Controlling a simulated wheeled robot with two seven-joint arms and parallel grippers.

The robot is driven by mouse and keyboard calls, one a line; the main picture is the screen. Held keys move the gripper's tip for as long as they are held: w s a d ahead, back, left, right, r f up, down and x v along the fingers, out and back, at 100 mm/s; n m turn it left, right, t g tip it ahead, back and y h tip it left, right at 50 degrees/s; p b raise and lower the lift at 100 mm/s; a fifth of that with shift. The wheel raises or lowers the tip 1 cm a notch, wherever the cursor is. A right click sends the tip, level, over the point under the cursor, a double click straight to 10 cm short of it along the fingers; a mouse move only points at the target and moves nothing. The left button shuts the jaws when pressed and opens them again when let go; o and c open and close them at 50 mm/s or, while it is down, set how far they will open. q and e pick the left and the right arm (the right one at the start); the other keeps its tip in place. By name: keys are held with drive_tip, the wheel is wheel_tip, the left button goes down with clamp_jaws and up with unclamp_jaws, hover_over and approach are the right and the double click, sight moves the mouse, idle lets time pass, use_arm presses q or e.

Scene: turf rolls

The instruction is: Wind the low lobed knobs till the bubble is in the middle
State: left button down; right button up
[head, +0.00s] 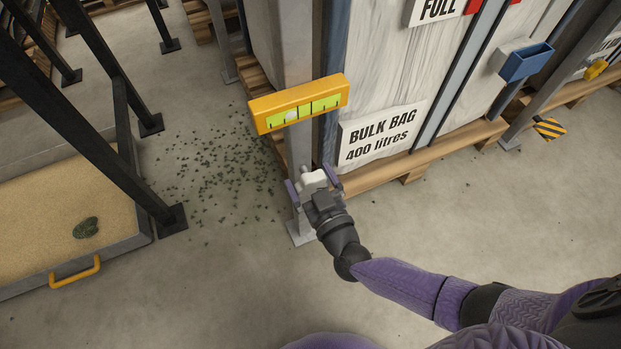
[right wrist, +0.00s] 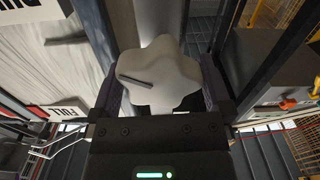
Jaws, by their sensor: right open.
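A white lobed knob (head: 313,180) sits low on the grey post, partly covered by my right gripper. In the right wrist view the knob (right wrist: 165,68) shows rounded lobes and a dark bar mark slanting on its left part. My right gripper (head: 315,188) is open, with one purple finger on each side of the knob. I cannot tell whether the fingers touch it. A yellow level (head: 325,90) with a green vial is on the post above. Its pale bubble (head: 291,116) lies left of the vial's middle. My left gripper is out of view.
A bulk bag (head: 385,85) on a wooden pallet (head: 440,158) stands right of the post. A blue holder (head: 527,62) and a yellow knob (head: 595,69) are at the upper right. A sand tray (head: 50,215) lies left. Dark bits litter the floor between.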

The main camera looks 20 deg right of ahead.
drive_tip(key=c, duration=1)
drive_tip(key=shift+o, duration=0.2)
drive_tip(key=shift+m, duration=0.3)
